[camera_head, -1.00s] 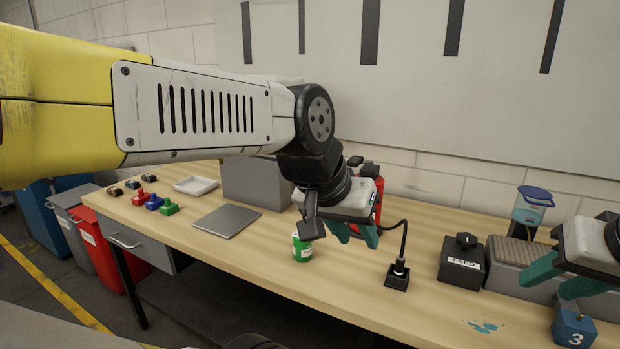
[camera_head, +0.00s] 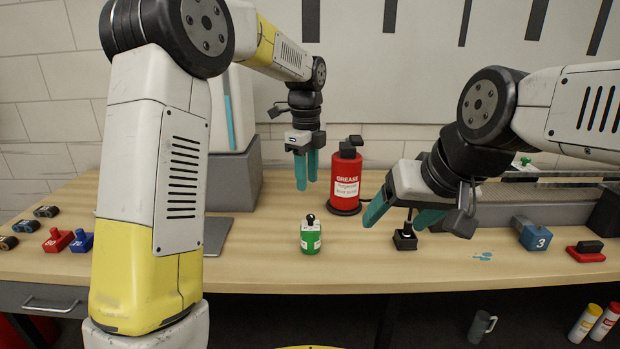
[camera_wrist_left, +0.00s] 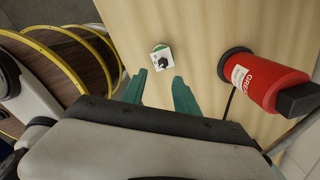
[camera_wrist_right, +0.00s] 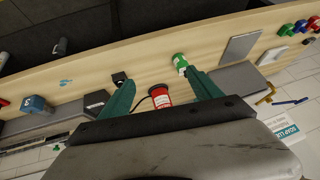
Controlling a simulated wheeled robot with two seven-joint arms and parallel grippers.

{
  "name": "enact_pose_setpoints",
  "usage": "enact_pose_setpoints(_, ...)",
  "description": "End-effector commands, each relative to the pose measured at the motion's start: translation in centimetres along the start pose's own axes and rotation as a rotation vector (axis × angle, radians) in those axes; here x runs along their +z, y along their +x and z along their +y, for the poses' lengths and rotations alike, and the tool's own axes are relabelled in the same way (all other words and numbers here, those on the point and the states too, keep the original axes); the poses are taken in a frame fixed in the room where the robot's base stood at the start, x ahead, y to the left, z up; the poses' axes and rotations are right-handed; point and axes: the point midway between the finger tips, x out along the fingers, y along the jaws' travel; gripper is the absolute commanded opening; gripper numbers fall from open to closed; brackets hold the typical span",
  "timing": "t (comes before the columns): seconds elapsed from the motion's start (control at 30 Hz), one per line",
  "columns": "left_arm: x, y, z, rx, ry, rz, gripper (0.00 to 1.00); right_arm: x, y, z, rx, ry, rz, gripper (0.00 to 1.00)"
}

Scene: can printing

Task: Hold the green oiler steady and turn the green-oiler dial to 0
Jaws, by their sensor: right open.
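The green oiler (camera_head: 311,238) stands upright on the wooden bench, with a white label and a small black dial knob (camera_head: 310,218) on top. It also shows in the left wrist view (camera_wrist_left: 162,57) and the right wrist view (camera_wrist_right: 180,62). The dial's setting is too small to read. My left gripper (camera_head: 307,170) is open and empty, pointing down above and behind the oiler. Its fingers are apart in the left wrist view (camera_wrist_left: 159,90). My right gripper (camera_head: 402,214) is open and empty, to the right of the oiler and apart from it.
A red grease can (camera_head: 345,183) stands behind and right of the oiler. A small black socket block (camera_head: 405,241) sits below my right gripper. A blue block marked 3 (camera_head: 534,234) and a red stamp (camera_head: 585,252) are farther right. Bench around the oiler is clear.

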Motion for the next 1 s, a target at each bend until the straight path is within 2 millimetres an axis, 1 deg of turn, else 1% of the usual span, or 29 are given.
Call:
enact_pose_setpoints(0.03,-0.2,0.6,-0.6,0.011,0.040,0.000,0.36,0.0,0.0,0.0,0.000,0.000,0.000,0.77)
enact_pose_setpoints(0.17,-0.3,1.1,-1.1,0.024,0.089,-0.001,0.36,-0.6,0.6,0.5,0.014,-0.007,0.008,0.77)
enact_pose_setpoints(0.27,-0.3,1.1,-1.1,0.024,0.092,-0.001,0.36,-2.1,2.1,1.5,0.048,-0.029,0.027,0.77)
enact_pose_setpoints(0.37,-0.3,1.1,-1.1,0.024,0.091,-0.001,0.36,-4.4,4.5,3.0,0.094,-0.075,0.063,0.77)
enact_pose_setpoints(0.4,-0.3,1.1,-1.1,0.024,0.091,-0.001,0.36,-5.4,5.7,3.6,0.111,-0.099,0.080,0.77)
enact_pose_setpoints(0.53,-0.3,1.1,-1.1,0.023,0.090,-0.001,0.36,-8.4,9.7,5.2,0.148,-0.194,0.138,0.77)
enact_pose_setpoints(0.6,-0.3,1.1,-1.1,0.023,0.089,-0.001,0.36,-9.7,11.9,5.7,0.151,-0.249,0.169,0.77)
enact_pose_setpoints(0.67,-0.3,1.1,-1.1,0.023,0.089,-0.001,0.36,-10.7,13.8,5.9,0.145,-0.297,0.195,0.77)
enact_pose_setpoints(0.7,-0.3,1.1,-1.1,0.023,0.089,-0.001,0.36,-11.2,15.1,5.9,0.137,-0.329,0.213,0.77)
enact_pose_setpoints(0.77,-0.3,1.1,-1.1,0.023,0.089,-0.001,0.36,-11.8,17.1,5.7,0.117,-0.375,0.240,0.77)
enact_pose_setpoints(0.8,-0.3,1.1,-1.1,0.023,0.089,-0.001,0.36,-12.0,18.4,5.5,0.098,-0.405,0.257,0.77)
enact_pose_setpoints(0.87,-0.3,1.1,-1.1,0.023,0.089,-0.001,0.36,-12.3,20.3,5.0,0.064,-0.446,0.284,0.77)
enact_pose_setpoints(1.0,-0.3,1.1,-1.1,0.023,0.088,-0.001,0.36,-11.9,24.5,3.2,-0.044,-0.526,0.349,0.77)
